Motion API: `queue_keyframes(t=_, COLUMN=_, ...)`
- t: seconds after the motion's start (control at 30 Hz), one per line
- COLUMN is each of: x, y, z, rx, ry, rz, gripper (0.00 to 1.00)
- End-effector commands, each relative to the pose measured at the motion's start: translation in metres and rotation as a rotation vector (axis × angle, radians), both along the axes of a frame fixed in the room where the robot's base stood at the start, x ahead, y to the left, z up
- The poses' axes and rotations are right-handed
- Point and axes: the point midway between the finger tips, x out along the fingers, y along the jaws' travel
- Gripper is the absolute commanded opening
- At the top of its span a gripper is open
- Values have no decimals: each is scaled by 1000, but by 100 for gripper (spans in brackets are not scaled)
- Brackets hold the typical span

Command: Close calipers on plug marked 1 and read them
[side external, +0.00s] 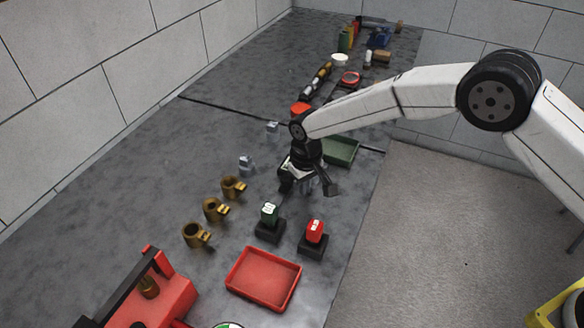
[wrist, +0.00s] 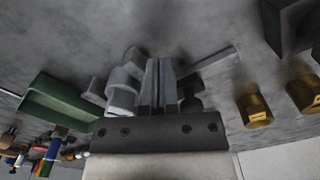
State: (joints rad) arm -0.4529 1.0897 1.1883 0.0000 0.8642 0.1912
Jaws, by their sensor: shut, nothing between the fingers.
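Grey rounded pieces (wrist: 122,88) show just left of the fingers there, and a thin grey bar (wrist: 214,57) shows to the right; I cannot tell whether these are the plug or the calipers. Two small grey pieces, one nearer (side external: 246,164) and one farther (side external: 272,127), stand on the bench left of my arm. No mark 1 and no caliper reading is legible.
Brass cups (side external: 215,209) stand in a row at left. A green tray (side external: 341,151) lies behind my gripper. The bench's right edge is close.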

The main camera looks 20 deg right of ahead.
Motion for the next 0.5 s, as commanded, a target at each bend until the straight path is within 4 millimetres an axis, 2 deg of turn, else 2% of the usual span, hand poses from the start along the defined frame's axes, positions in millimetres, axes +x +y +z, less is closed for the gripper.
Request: queue_keyframes(t=0.5, x=0, y=0, z=-11, rx=0, ry=-1, rz=0, gripper=0)
